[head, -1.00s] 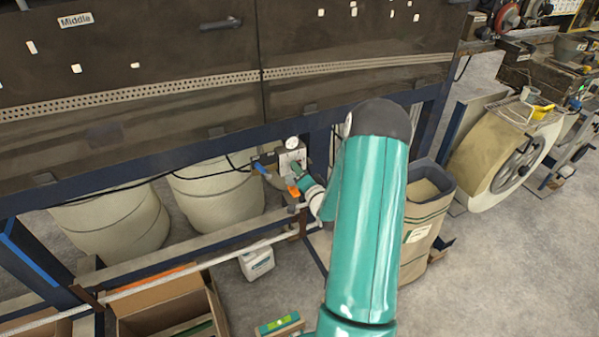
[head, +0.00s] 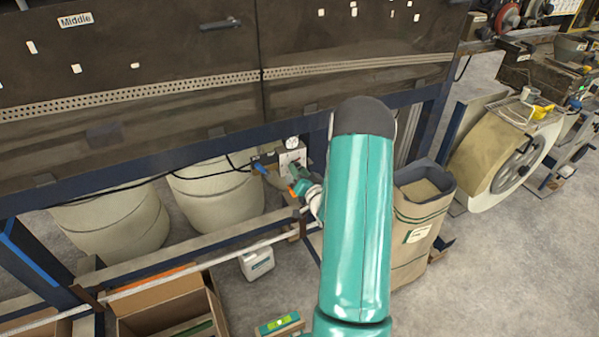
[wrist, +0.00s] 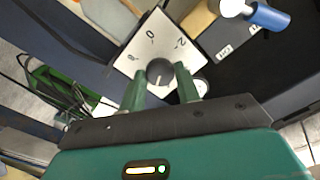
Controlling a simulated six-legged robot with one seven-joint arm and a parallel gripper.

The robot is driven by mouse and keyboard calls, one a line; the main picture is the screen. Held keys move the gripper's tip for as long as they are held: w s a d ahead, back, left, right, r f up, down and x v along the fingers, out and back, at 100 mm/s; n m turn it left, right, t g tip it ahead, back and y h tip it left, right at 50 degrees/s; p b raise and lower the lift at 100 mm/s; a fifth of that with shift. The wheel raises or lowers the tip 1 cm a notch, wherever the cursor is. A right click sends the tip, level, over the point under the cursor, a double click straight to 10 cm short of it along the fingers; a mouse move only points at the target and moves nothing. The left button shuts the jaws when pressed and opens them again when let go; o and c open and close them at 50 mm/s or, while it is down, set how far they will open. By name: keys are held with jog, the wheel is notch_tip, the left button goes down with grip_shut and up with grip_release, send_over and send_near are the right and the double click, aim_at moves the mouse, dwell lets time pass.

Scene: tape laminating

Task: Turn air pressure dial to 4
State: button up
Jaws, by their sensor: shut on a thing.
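The air pressure dial is a round grey knob (wrist: 161,72) on a white plate (wrist: 133,62) in the wrist view. My gripper (wrist: 161,90) is shut on the knob, with one green finger on each side. In the head view the dial's light panel (head: 291,157) is under the dark cabinet, and my gripper (head: 299,183) is at its lower edge. The knob is hidden there.
A small round gauge (head: 292,142) sits atop the panel. A blue frame rail (head: 170,158) runs above it. Pale drums (head: 215,190) stand at left, a white jug (head: 256,264) below, and a paper bin (head: 420,225) right of my arm. Open floor is at right.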

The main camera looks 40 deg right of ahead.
jog(key=n, duration=0.6)
jog(key=shift+n, duration=0.3)
dwell(0.4)
jog(key=o, duration=1)
jog(key=shift+c, duration=0.2)
jog(key=v, duration=1.4)
jog(key=shift+w+r, duration=0.1)
jog(key=shift+w, duration=0.05)
